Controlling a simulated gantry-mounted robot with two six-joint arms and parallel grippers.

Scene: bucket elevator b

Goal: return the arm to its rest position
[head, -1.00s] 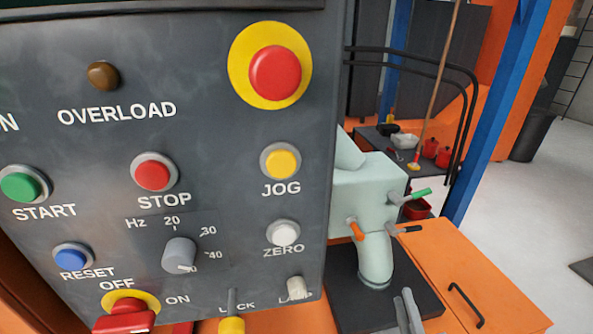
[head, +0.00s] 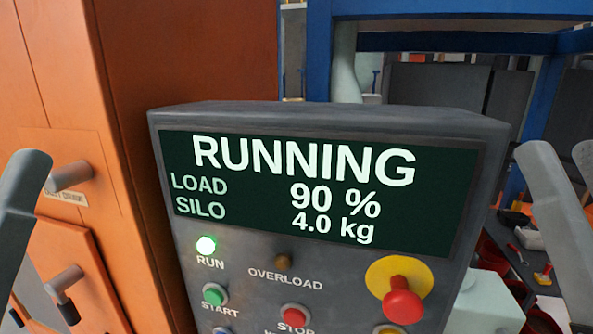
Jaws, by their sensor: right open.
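My right gripper (head: 562,152) is at the right edge of the head view, its two grey fingers pointing up and apart. The panel's screen (head: 310,190) reads RUNNING, LOAD 90 %, SILO 4.0 kg. The RUN lamp (head: 206,246) is lit.
An orange cabinet (head: 200,60) with grey handles stands left of the panel. A red mushroom button (head: 402,300) on a yellow ring sticks out at the panel's lower right. Blue frame beams (head: 450,12) cross behind. A dark shelf with red items lies at the right.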

